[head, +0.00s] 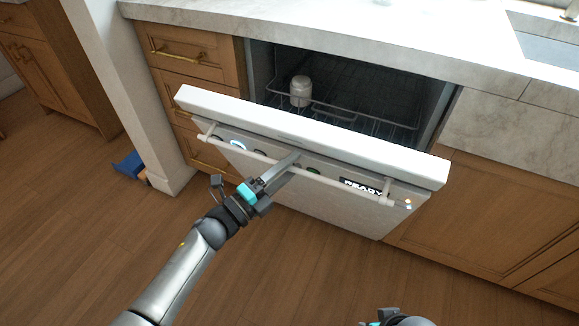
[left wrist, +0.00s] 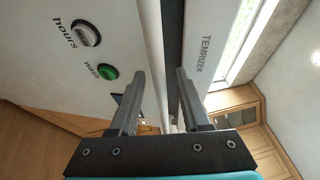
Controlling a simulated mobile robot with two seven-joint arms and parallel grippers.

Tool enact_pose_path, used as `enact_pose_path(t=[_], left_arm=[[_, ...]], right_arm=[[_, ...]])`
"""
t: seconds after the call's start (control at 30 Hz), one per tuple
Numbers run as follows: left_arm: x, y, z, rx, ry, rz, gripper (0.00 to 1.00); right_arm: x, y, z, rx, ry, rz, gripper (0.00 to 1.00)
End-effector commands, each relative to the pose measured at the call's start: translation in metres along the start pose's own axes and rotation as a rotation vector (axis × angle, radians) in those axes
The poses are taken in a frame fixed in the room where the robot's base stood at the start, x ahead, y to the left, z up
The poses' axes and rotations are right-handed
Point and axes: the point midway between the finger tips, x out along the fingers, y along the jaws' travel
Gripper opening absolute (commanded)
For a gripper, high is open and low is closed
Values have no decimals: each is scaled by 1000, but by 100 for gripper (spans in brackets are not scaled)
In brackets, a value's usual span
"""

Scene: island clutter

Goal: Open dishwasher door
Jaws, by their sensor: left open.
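The dishwasher door (head: 330,146) is part open in the head view, tilted out from its top, with the rack showing behind it. A light handle bar (head: 345,184) runs across its front; it also shows in the left wrist view (left wrist: 152,45). My left gripper (head: 290,162) is at the middle of the bar. In the left wrist view its fingers (left wrist: 158,100) are apart, with the bar running between them. Part of my right arm's end (head: 400,318) shows at the bottom edge; its fingers cannot be made out.
A whitish cup-like item (head: 300,91) stands in the dishwasher rack (head: 370,105). Wooden drawers (head: 185,55) are on the left and a wooden cabinet (head: 490,220) on the right. A pale counter (head: 400,35) lies above. The wooden floor (head: 90,230) in front is clear.

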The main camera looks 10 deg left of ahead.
Motion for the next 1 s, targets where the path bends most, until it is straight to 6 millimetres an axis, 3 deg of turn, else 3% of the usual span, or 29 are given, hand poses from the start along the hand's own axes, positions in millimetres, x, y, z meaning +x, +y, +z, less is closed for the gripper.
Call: enact_pose_path(t=[0.13, 0.53, 1.0], left_arm=[[0, 0, 0, 0, 0, 0, 46], [0, 0, 0, 0, 0, -1, 1], [0, 0, 0, 0, 0, -1, 0]], right_arm=[[0, 0, 0, 0, 0, 0, 50], [0, 0, 0, 0, 0, 0, 50], [0, 0, 0, 0, 0, -1, 50]])
